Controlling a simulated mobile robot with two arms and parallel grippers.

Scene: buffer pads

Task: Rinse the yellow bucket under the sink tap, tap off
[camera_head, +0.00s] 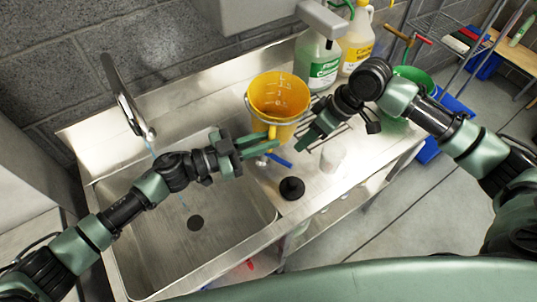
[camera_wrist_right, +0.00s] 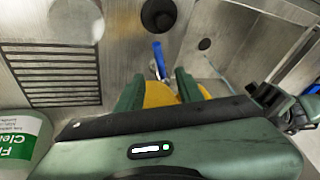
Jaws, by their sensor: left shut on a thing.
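The yellow bucket (camera_head: 282,97) is upright at the sink's right edge, over the steel counter, with graduation marks inside. My left gripper (camera_head: 262,145) is shut on it low on its near side. My right gripper (camera_head: 316,126) is right of the bucket; in the right wrist view its two fingers are apart, with yellow (camera_wrist_right: 160,94) showing between them. The sink tap (camera_head: 128,97) stands at the back left. A thin bluish stream (camera_head: 183,199) falls below it into the steel sink basin (camera_head: 240,208), left of the bucket. A blue-handled fitting (camera_head: 280,161) is beside the bucket's base.
A black round piece (camera_head: 292,188) and a white cup (camera_head: 332,157) stand on the counter. A dark slatted grate (camera_wrist_right: 55,75) lies nearby. A green-labelled bottle (camera_head: 317,62) and a yellow-labelled jug (camera_head: 357,42) stand behind. A green bucket (camera_head: 415,77) is at right.

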